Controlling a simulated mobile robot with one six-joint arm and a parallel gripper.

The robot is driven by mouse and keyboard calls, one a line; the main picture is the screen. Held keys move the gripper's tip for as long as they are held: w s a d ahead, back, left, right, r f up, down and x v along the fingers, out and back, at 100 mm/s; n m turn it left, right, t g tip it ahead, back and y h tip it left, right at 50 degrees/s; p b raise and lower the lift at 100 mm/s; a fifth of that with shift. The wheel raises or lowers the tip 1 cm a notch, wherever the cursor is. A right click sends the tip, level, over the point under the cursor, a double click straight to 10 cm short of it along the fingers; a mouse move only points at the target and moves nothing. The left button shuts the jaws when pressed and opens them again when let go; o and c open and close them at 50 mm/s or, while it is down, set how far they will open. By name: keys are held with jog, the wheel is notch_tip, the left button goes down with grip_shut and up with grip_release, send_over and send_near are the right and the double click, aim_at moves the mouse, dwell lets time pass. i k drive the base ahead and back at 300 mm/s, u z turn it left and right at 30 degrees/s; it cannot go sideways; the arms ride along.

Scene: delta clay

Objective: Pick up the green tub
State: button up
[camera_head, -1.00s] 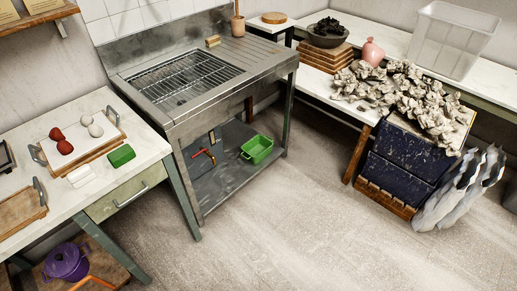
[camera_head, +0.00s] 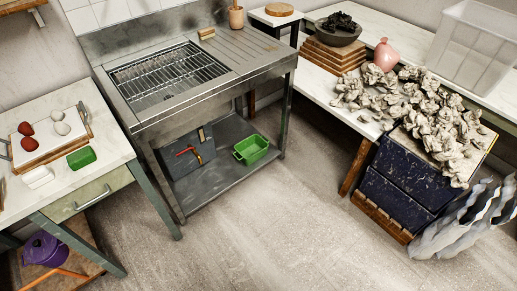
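A green tub (camera_head: 251,149) with handles at its ends sits upright on the lower metal shelf (camera_head: 215,180) of the sink unit, near its right front leg. It looks empty. A smaller green block-like container (camera_head: 81,158) lies on the white-topped table at the left, beside a wooden tray. My gripper is not in view.
The steel sink unit (camera_head: 262,70) stands over the shelf, its legs at the corners. A grey box (camera_head: 187,152) with red-handled parts is left of the tub. The floor (camera_head: 270,230) in front is clear.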

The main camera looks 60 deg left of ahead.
aim_at(253, 148)
jog(key=u, duration=0.2)
jog(key=i, duration=0.5)
jog(key=u, duration=0.8)
jog(key=k, duration=0.3)
jog(key=u, duration=2.85)
jog(key=k, duration=0.3)
jog(key=z, duration=0.1)
